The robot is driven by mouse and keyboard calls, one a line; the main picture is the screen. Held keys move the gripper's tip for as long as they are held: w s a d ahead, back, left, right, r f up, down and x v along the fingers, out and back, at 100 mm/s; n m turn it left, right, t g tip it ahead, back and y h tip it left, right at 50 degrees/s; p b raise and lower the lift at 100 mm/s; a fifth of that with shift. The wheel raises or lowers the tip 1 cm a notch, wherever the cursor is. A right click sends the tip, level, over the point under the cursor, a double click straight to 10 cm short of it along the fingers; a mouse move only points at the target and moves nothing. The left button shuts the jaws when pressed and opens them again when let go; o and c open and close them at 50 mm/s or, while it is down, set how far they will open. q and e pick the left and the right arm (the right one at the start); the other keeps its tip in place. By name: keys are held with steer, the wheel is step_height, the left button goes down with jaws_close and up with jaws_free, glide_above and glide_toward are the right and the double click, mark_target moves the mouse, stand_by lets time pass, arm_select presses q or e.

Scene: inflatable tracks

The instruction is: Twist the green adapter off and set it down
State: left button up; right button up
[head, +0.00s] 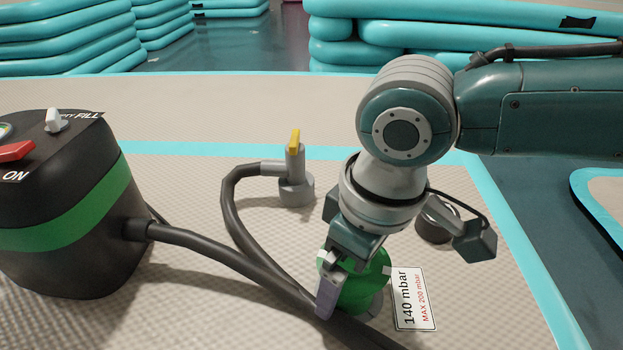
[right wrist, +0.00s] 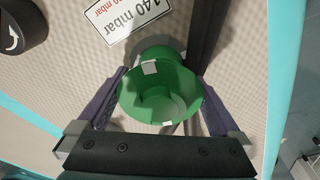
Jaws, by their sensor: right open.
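The green adapter (head: 372,283) is a cup-like piece with white marks, low on the beige surface beside the pressure label. It also shows in the right wrist view (right wrist: 160,88), where I look into its open, hollow top. My right gripper (head: 345,285) reaches down over it from above. In the right wrist view its two purple-grey fingers (right wrist: 158,108) stand apart, one on each side of the adapter. They are open, with a small gap visible at the sides. The adapter's base is partly hidden. My left gripper is in neither view.
A black pump (head: 70,215) with a green band stands left. Its dark hose (head: 215,250) runs close by the adapter. A grey valve with a yellow handle (head: 294,142) stands behind. A label (head: 414,299) reading 140 mbar lies right of the adapter. A dark round cap (head: 436,222) sits behind the label.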

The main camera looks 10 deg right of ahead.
steer(key=c, duration=1.2)
steer(key=shift+r+m+p, duration=0.2)
steer(key=shift+m+p, duration=0.1)
steer(key=shift+p, duration=0.15)
steer(key=shift+c, duration=0.2)
steer(key=shift+m+p, duration=0.7)
steer(key=shift+d+m+p, duration=0.1)
steer(key=shift+m+p, duration=0.8)
steer(key=shift+m, duration=0.2)
steer(key=shift+f+m, duration=0.15)
steer(key=shift+m, duration=0.35)
